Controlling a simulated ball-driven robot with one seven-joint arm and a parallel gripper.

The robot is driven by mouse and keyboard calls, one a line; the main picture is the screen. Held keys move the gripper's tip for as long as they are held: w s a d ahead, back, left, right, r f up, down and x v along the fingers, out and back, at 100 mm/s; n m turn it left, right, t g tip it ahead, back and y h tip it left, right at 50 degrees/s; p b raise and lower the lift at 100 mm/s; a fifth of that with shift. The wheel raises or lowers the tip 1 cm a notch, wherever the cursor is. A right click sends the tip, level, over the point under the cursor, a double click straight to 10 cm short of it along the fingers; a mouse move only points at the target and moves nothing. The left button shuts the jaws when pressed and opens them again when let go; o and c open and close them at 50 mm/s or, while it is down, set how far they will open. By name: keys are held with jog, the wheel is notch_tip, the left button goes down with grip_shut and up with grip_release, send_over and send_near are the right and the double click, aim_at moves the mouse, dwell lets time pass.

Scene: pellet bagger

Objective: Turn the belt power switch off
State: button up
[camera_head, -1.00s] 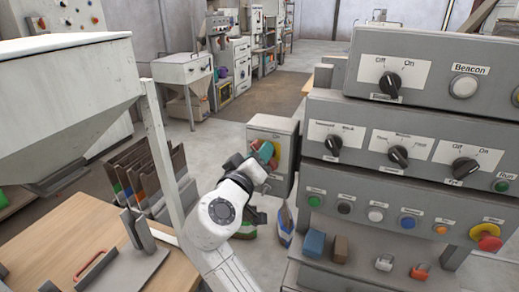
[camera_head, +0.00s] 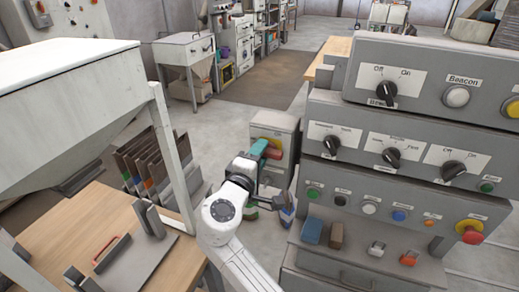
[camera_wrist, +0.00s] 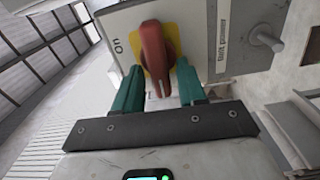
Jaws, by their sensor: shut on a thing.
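The belt power switch is a red rotary knob (camera_wrist: 154,48) on a yellow plate, on a grey box (camera_wrist: 240,25). Its "On" label shows left of the knob in the wrist view; a "power" label is at the right, its first word hard to read. My gripper (camera_wrist: 160,85) has its green fingers on either side of the knob's handle, shut on it. The handle points down toward my gripper. The fingers partly cover lettering below the knob. In the head view the switch box (camera_head: 270,121) stands beyond my gripper (camera_head: 262,149), with red showing beside the fingers.
A large grey control console (camera_head: 400,170) with black knobs and coloured buttons stands close on the right. A white hopper (camera_head: 70,95) and a wooden table (camera_head: 120,215) are at left. Open floor (camera_head: 225,120) lies behind.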

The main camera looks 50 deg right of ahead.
jog(key=shift+w+a+n, duration=0.1)
jog(key=shift+n, duration=0.2)
dwell(0.4)
jog(key=o, duration=0.7)
jog(key=b+v, duration=0.2)
jog(key=v, duration=0.9)
